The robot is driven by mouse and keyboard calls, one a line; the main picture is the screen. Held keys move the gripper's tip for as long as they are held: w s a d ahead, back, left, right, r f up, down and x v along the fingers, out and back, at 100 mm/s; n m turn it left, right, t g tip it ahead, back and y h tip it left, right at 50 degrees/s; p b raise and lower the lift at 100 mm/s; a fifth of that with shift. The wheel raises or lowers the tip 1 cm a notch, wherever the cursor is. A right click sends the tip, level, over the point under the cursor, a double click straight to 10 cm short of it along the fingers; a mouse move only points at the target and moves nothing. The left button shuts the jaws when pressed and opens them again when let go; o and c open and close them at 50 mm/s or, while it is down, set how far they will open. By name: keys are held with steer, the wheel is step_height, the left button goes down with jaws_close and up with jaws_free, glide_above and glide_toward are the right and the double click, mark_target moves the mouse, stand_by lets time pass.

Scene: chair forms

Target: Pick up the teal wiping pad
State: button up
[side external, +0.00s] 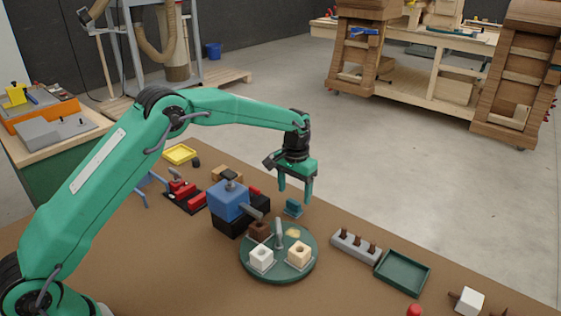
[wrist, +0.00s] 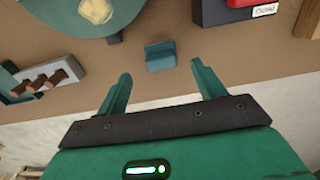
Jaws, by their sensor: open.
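The teal wiping pad (side external: 293,208) is a small block with a raised grip, lying on the brown bench near its far edge. In the wrist view the pad (wrist: 160,57) lies ahead of my fingers, about midway between them and apart from both. My gripper (side external: 296,199) is green, points down and hangs above the bench close to the pad. In the wrist view my gripper (wrist: 161,72) has its two fingers spread wide with nothing between them.
A round green turntable (side external: 280,274) with white and wooden blocks stands in front of the pad. A blue and black device (side external: 229,202) is left of it. A grey peg holder (side external: 354,246) and a green tray (side external: 402,272) are to the right. Bench is bare around the pad.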

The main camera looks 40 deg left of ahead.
mark_target(294, 201)
steer(key=shift+a+f, duration=0.1)
steer(key=shift+f, duration=2.45)
steer(key=shift+c, duration=0.2)
steer(key=c, duration=1)
